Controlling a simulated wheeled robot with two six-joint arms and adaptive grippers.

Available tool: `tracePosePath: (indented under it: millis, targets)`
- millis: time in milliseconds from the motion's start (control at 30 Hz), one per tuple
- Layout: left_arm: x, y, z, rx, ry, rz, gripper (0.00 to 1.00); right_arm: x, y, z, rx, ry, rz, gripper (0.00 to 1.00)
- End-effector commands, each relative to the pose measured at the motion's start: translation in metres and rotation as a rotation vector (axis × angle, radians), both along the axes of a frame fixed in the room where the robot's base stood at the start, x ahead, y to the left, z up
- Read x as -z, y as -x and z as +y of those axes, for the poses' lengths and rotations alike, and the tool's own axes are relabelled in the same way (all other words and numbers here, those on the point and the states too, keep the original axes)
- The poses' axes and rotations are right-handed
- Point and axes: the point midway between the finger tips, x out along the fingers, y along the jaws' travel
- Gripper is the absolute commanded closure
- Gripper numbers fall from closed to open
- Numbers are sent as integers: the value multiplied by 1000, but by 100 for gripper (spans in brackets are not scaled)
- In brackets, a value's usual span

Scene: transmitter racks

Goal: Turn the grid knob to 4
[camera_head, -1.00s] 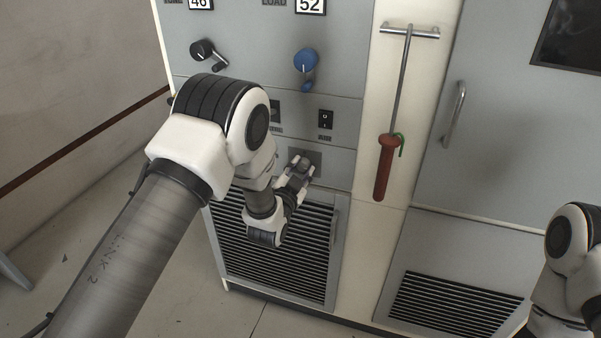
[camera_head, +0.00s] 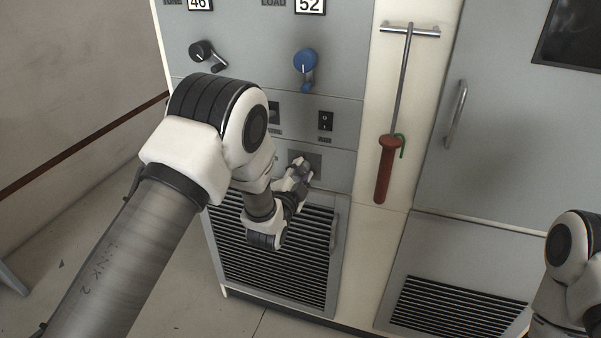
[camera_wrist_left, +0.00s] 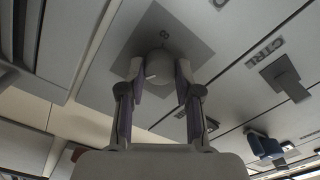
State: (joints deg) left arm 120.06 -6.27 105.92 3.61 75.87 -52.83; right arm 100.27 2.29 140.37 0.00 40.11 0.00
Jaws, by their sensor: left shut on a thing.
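The grid knob, a rounded grey knob (camera_wrist_left: 159,68), sits on a darker square plate (camera_wrist_left: 190,35) in the left wrist view. A mark like an 8 shows on the plate beside it; the knob's pointer is hard to make out. My left gripper (camera_head: 302,168) is at this plate (camera_head: 316,158) low on the left rack in the head view, and its fingers hide the knob there. In the left wrist view the two fingers (camera_wrist_left: 160,78) are shut on the knob from both sides. My right gripper is out of view; only part of that arm shows at lower right.
Above the plate are a black rocker switch (camera_head: 325,121), a blue crank knob (camera_head: 305,62) and a black crank knob (camera_head: 204,50). A red-handled hook rod (camera_head: 385,168) hangs to the right. A louvred vent (camera_head: 285,262) lies below.

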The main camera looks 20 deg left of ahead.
Motion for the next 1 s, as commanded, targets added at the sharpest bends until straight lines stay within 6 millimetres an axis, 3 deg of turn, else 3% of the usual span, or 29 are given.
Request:
tracePosePath:
  millis: [167, 200, 233, 633, 767, 1000]
  targets:
    - [1, 0, -1, 3, 0, 1, 100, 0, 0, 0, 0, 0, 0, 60]
    - [1, 0, -1, 3, 0, 1, 53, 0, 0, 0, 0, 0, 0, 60]
    - [1, 0, -1, 3, 0, 2, 42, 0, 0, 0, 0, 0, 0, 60]
    - [1, 8, 0, 1, 1, 2, 41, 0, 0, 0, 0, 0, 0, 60]
    - [0, 32, 1, 1, 1, 4, 41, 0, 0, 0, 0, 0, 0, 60]
    - [1, 94, 2, 2, -1, 5, 41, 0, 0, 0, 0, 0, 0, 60]
